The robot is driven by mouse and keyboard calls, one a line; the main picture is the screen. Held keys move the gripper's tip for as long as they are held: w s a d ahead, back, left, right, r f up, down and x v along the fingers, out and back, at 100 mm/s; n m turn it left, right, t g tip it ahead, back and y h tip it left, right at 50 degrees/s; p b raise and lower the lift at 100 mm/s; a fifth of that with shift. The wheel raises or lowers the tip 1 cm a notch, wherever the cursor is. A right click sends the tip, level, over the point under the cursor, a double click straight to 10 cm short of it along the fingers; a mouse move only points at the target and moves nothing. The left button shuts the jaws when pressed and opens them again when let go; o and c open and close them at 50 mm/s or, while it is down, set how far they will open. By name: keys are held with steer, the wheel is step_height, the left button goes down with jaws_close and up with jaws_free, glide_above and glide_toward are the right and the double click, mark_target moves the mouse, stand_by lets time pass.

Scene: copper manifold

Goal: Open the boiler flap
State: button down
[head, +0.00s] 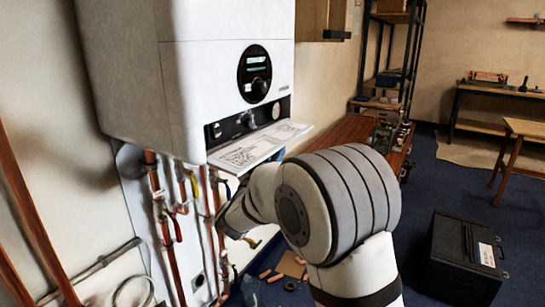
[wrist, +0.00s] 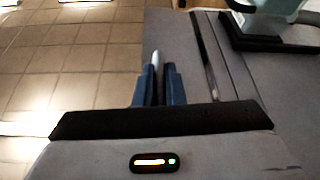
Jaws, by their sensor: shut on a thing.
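The white boiler (head: 225,90) hangs on the left wall in the head view. Its flap (head: 258,146) is folded down and stands out nearly level below the front, with a printed diagram on its upper face. The control strip (head: 242,124) with knobs and a gauge shows behind it. My arm reaches up to the flap's right front side, and a bit of blue there is largely hidden by the arm. In the wrist view my gripper's blue fingers (wrist: 158,85) are close together, with a thin pale edge between them, apparently the flap's; the exact contact is hard to see.
Copper pipes and valves (head: 165,205) run down the wall below the boiler. A wooden bench (head: 350,130) stands behind my arm. A black case (head: 460,255) lies on the blue floor at right. Loose parts lie on the floor under the boiler.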

steer(key=n, duration=0.1)
steer(key=r+n+y+p, duration=0.1)
steer(key=shift+s+d+r+n+t, duration=0.2)
steer(key=shift+n+t, duration=0.1)
steer(key=shift+t, duration=0.1)
steer(key=shift+n+y, duration=0.4)
steer(key=c, duration=1.5)
jaws_free()
steer(key=shift+a+f, duration=0.1)
steer(key=v, duration=0.7)
steer(key=shift+s+a+b, duration=0.15)
steer(key=shift+s+b, duration=0.15)
steer(key=shift+b, duration=0.1)
